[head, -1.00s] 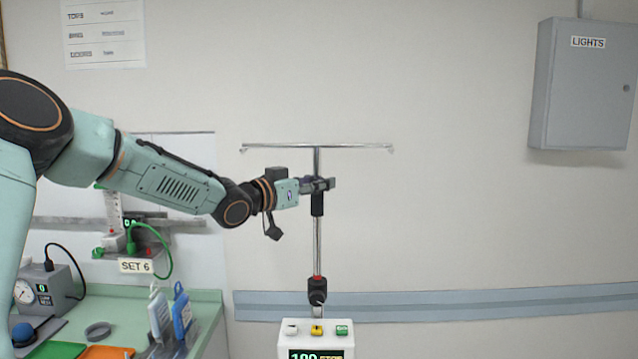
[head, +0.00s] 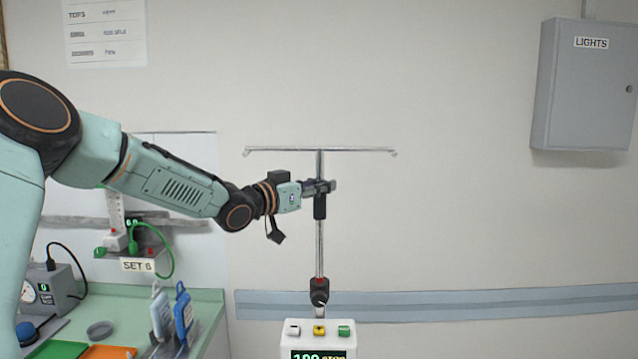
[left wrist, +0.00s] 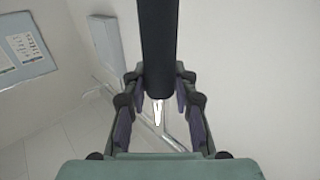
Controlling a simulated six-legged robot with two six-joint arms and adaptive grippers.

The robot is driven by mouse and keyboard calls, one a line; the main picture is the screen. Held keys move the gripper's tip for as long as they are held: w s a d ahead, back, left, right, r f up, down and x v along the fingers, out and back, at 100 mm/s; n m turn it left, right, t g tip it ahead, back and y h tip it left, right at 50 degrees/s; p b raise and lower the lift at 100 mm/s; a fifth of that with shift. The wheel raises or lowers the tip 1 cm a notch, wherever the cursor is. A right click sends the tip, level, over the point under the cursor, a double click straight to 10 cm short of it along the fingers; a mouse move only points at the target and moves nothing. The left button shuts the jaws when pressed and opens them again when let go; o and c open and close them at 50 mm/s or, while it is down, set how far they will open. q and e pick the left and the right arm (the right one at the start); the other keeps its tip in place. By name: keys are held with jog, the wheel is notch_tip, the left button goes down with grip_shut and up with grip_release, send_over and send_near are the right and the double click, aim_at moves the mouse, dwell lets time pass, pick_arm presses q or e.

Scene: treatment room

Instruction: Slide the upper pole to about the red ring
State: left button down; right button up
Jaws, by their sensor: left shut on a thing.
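The upper pole (head: 319,240) is a thin silver rod, upright, with a wide crossbar (head: 290,150) on top and a black sleeve (head: 320,208) below it. My left gripper (head: 320,187) reaches in from the left and is shut on the black sleeve. In the left wrist view the dark sleeve (left wrist: 158,45) runs between the fingers of my left gripper (left wrist: 160,100). The red ring (head: 319,280) shows low on the pole, just above the black clamp (head: 319,293). My right gripper is out of view.
A white unit (head: 319,328) with buttons and a display stands below the pole. A green counter (head: 210,296) with blue-and-white holders and a gauge box (head: 60,288) is at left. A grey LIGHTS cabinet (head: 580,95) hangs at right. The space right of the pole is clear.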

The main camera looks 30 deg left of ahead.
pick_arm(q)
jog(key=c, duration=1.1)
grip_release()
jog(key=shift+w+f, duration=0.1)
jog(key=shift+w, duration=0.05)
jog(key=shift+o, duration=0.2)
jog(key=shift+r, duration=0.35)
notch_tip(320, 180, up, 9)
jog(key=shift+r, duration=0.3)
